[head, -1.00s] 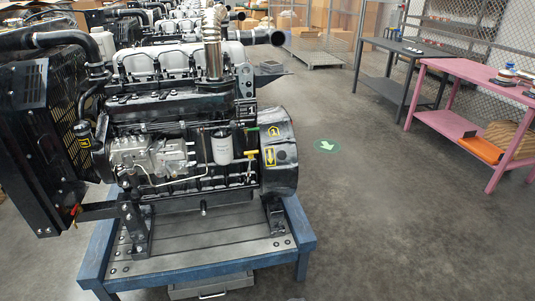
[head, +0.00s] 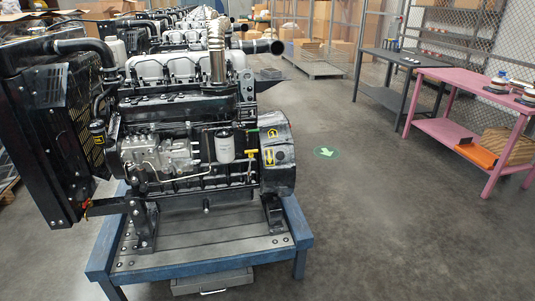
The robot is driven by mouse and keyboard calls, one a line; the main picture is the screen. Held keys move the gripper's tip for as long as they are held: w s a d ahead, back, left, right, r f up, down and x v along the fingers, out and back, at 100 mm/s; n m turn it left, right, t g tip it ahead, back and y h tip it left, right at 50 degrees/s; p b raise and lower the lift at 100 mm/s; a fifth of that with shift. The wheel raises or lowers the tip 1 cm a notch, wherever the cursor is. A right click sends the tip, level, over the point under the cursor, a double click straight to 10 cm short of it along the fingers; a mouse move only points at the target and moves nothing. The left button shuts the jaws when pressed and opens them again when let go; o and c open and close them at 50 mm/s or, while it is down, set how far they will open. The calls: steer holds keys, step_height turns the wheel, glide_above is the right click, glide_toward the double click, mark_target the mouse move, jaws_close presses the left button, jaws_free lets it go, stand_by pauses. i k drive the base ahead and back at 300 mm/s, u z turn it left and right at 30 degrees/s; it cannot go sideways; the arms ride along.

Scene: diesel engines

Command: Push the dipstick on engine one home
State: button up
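Engine one (head: 190,130) stands on a blue-framed stand (head: 110,250) at left centre in the head view. A small "1" plate shows on its right side. The dipstick (head: 252,153) has a yellow T-shaped handle and sits on the engine's near side, between the white filter (head: 225,147) and the black housing (head: 277,155) with yellow labels. Its handle stands out from the block. How far its rod sits in its tube is too small to tell. My gripper is not in view.
More engines (head: 180,20) stand in a row behind. A grey table (head: 392,60) and a pink table (head: 460,75) stand at right. Open floor (head: 370,220) with a green arrow marker (head: 326,153) lies between. A drawer (head: 212,281) sits under the stand.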

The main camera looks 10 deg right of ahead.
mark_target(251, 155)
steer(key=k, duration=0.5)
steer(key=u, duration=0.3)
steer(key=i, duration=0.9)
steer(key=u, duration=0.65)
